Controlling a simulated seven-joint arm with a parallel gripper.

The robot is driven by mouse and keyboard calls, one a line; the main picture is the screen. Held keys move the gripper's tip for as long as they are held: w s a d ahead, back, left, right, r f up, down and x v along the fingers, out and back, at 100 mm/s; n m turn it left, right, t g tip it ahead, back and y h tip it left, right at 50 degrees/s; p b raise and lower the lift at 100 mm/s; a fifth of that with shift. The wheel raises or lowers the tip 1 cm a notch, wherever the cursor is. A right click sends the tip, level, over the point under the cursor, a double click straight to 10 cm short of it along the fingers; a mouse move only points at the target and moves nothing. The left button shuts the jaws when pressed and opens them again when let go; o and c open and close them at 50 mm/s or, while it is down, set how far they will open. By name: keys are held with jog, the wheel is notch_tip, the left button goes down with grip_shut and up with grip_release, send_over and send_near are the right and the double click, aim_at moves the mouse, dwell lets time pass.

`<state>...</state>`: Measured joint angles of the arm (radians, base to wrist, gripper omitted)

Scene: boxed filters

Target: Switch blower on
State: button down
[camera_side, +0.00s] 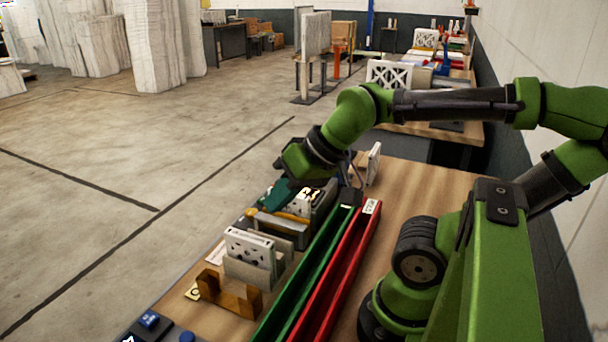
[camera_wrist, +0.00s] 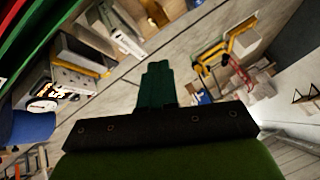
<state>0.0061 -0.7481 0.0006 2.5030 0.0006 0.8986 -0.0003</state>
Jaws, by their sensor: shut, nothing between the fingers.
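My gripper (camera_side: 268,203) has teal fingers and is shut and empty in the side view, low over the far-left edge of the bench. Its closed fingers also show in the wrist view (camera_wrist: 158,70). Beside the fingers stands a grey device with a white face (camera_side: 306,204); my gripper partly hides it. In the wrist view a white panel with a round gauge (camera_wrist: 42,106) lies left of the fingers, apart from them. A blue switch block (camera_side: 149,319) sits on a dark base at the near-left bench corner. I cannot tell which is the blower or its switch state.
A green tray (camera_side: 333,233) and a red tray (camera_side: 367,220) run along the bench (camera_side: 410,190). White filter panels (camera_side: 249,247) and a brown bracket (camera_side: 229,294) stand left of them. The bench right of the red tray is mostly clear, near my base.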

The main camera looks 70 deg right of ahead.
dwell(0.3)
jog(key=w+d+f+m+g, duration=0.2)
jog(key=w+d+m, duration=0.2)
jog(key=d, duration=0.5)
jog(key=w+d+f+m+g+h, duration=0.1)
jog(key=w+d+f+m+g, duration=0.1)
jog(key=w+d+m, duration=0.3)
jog(key=w+d+f+m+g+h, duration=0.1)
jog(key=w+d+f+m+g, duration=0.2)
jog(key=w+d, duration=0.8)
jog(key=d+m, duration=0.1)
jog(key=d, duration=0.3)
jog(key=shift+m, duration=0.4)
jog(key=shift+f, duration=0.1)
notch_tip(320, 180, down, 14)
jog(key=shift+f, duration=0.1)
